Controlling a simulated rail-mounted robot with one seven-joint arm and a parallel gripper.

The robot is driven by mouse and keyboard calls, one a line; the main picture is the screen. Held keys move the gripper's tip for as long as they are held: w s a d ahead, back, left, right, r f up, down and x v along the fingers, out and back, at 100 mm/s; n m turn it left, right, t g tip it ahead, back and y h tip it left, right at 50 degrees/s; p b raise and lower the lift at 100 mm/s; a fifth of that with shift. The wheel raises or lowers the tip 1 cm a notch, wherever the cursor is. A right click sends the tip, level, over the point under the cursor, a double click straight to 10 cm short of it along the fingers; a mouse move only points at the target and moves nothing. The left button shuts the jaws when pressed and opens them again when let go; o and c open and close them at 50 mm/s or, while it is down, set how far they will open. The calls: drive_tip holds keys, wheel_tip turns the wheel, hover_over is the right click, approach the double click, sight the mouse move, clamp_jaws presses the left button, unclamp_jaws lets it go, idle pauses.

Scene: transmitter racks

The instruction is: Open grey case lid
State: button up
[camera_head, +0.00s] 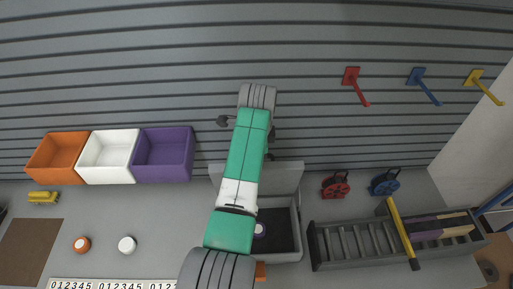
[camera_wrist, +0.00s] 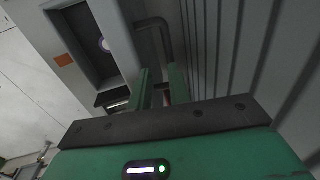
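The grey case (camera_head: 284,257) stands on the bench in the head view, its dark inside partly hidden by my arm. Its lid (camera_head: 287,177) stands raised at the back, near the slatted wall. A round white and purple piece (camera_head: 260,229) lies inside. The wrist view shows the case's dark inside (camera_wrist: 85,38) at upper left and a dark bent handle (camera_wrist: 153,24) beside a grey panel. My gripper (camera_wrist: 161,75) has its two green fingers apart close to the handle; I cannot tell whether they touch it. In the head view my arm hides the fingers.
Orange (camera_head: 57,158), white (camera_head: 108,157) and purple (camera_head: 163,155) bins stand at the left. A grey slotted rack (camera_head: 357,243) is close on the case's right. Red (camera_head: 336,186) and blue (camera_head: 384,183) reels stand behind it. The slatted wall bounds the back.

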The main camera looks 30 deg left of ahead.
drive_tip(key=shift+r, duration=0.15)
wheel_tip(320, 180, up, 9)
drive_tip(key=p, duration=0.7)
drive_tip(key=shift+p, duration=0.4)
drive_tip(key=shift+p, duration=0.45)
